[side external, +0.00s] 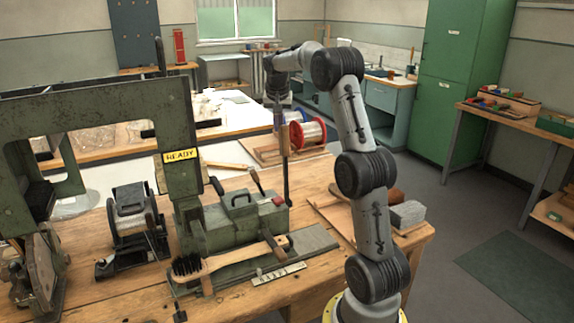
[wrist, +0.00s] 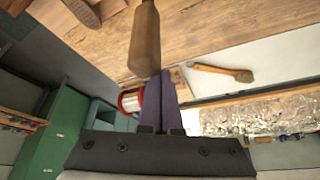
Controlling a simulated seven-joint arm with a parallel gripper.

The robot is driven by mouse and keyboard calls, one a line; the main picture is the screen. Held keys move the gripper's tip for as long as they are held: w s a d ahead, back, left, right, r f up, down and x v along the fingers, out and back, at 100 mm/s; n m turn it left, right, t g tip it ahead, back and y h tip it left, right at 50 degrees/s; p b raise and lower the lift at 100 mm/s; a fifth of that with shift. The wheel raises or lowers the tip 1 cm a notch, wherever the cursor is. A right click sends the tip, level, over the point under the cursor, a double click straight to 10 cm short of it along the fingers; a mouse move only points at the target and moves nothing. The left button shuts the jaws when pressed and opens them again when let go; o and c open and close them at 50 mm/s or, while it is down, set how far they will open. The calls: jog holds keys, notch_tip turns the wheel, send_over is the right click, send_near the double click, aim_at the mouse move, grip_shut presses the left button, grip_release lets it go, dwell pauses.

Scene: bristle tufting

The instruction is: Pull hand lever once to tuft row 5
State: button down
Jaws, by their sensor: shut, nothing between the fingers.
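The hand lever (side external: 286,180) stands nearly upright behind the green tufting machine (side external: 240,222), with a brown wooden grip on top. The grip (wrist: 146,42) also shows in the wrist view, just past my fingertips. My gripper (side external: 277,118) is shut and empty, close to the top of the lever grip; I cannot tell whether they touch. In the wrist view my fingers (wrist: 165,72) are together. A wooden brush (side external: 232,259) with a black bristle tuft lies along the front of the machine. A yellow sign (side external: 178,156) reads READY.
A red-rimmed spool (side external: 307,135) stands on a wooden board behind the lever. A wire reel (side external: 131,212) stands left of the machine. A grey block (side external: 407,214) sits near the bench's right edge. Another wooden brush (wrist: 222,72) lies on a pale surface.

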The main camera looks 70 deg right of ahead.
aim_at(280, 134)
jog(key=f, duration=0.3)
jog(key=shift+s+a+y, duration=0.3)
jog(key=shift+a, duration=0.05)
jog(key=s+a, duration=0.5)
jog(key=shift+s+a+r, duration=0.25)
jog(key=shift+r, duration=0.2)
dwell(0.4)
jog(key=s+a+f, duration=0.6)
jog(key=s+a, duration=0.4)
jog(key=s, duration=0.1)
jog(key=shift+a+f, duration=0.15)
jog(key=shift+a, duration=0.25)
dwell(3.1)
notch_tip(280, 134, up, 10)
jog(key=w+d, duration=0.2)
jog(key=shift+w+d, duration=0.15)
dwell(1.8)
